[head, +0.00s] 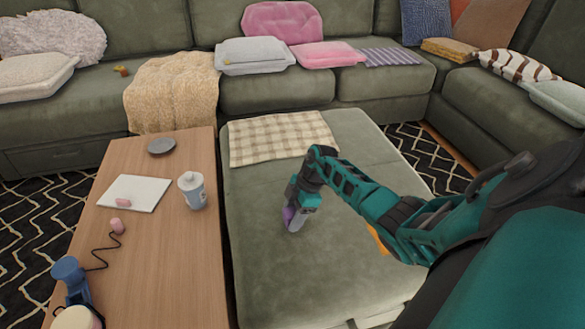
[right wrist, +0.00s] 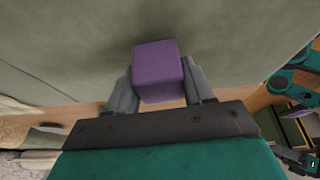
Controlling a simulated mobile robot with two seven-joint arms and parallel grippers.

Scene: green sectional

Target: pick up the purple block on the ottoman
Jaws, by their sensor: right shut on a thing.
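The purple block (head: 287,214) shows in the head view at the tip of my right gripper (head: 293,220), over the green ottoman (head: 258,262). In the right wrist view the purple block (right wrist: 158,70) sits between the two grey fingers of my right gripper (right wrist: 162,88), which is shut on it. The gripper points down in the head view and partly hides the block. I cannot tell whether the block touches the ottoman or is just above it.
A checkered cloth (head: 280,138) covers the ottoman's far part. An orange thing (head: 377,238) lies partly hidden behind my right arm.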

